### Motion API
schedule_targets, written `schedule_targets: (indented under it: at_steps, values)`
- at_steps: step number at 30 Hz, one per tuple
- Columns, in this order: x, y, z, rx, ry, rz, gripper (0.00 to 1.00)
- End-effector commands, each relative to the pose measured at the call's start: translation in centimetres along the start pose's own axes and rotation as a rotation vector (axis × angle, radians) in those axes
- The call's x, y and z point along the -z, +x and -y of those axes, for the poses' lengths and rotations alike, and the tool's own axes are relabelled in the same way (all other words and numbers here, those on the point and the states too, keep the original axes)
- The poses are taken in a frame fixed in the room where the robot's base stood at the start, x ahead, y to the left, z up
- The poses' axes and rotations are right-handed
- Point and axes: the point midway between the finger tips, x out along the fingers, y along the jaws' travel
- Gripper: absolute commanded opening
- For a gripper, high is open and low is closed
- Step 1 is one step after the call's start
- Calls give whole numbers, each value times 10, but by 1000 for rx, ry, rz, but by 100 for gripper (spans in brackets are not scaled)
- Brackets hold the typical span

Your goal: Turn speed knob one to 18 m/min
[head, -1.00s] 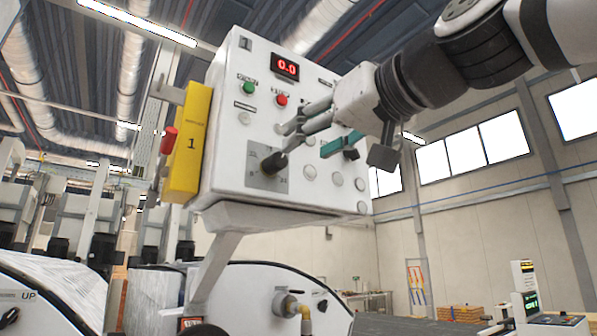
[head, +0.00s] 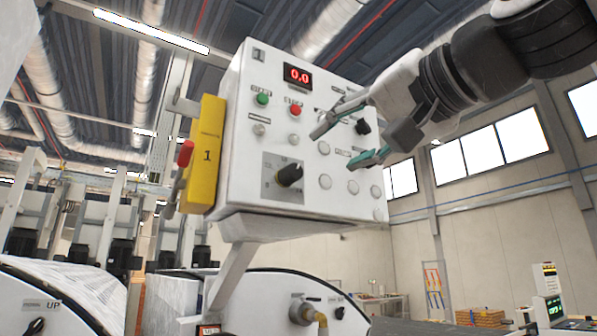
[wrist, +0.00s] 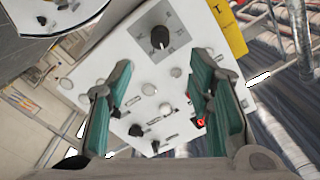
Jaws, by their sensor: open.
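Speed knob one is the large black knob (head: 289,175) on a grey dial plate (head: 269,187), low on the left of the white panel marked 1. A pale mark shows on its upper right end; the dial numbers are too small to read surely. The red display (head: 298,76) reads 0.0. The knob also shows at the top middle of the wrist view (wrist: 160,38). My gripper (head: 337,148) is open and empty, in front of the panel, up and right of the knob and apart from it. Its teal finger pads (wrist: 162,66) straddle the view below the knob.
Green (head: 262,99) and red (head: 295,109) buttons sit above the dial. Several round pale buttons (head: 325,181) lie right of it. Another black knob (head: 362,127) is near my fingers. A yellow box (head: 207,152) with a red part is fixed to the panel's left side.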

Motion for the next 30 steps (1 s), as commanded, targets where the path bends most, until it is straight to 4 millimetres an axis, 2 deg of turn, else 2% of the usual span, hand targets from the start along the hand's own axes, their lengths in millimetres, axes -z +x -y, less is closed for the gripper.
schedule_targets:
  at_steps: [5, 15, 21, 25, 30]
  values:
    - [-1, 21, 0, -1, 5, 3, 47]
    - [-1, 87, 0, 0, 3, 3, 47]
    - [-1, 118, 0, -1, 3, 2, 47]
    - [0, 130, 0, 0, 2, 1, 47]
    - [0, 136, 0, 1, 2, 0, 47]
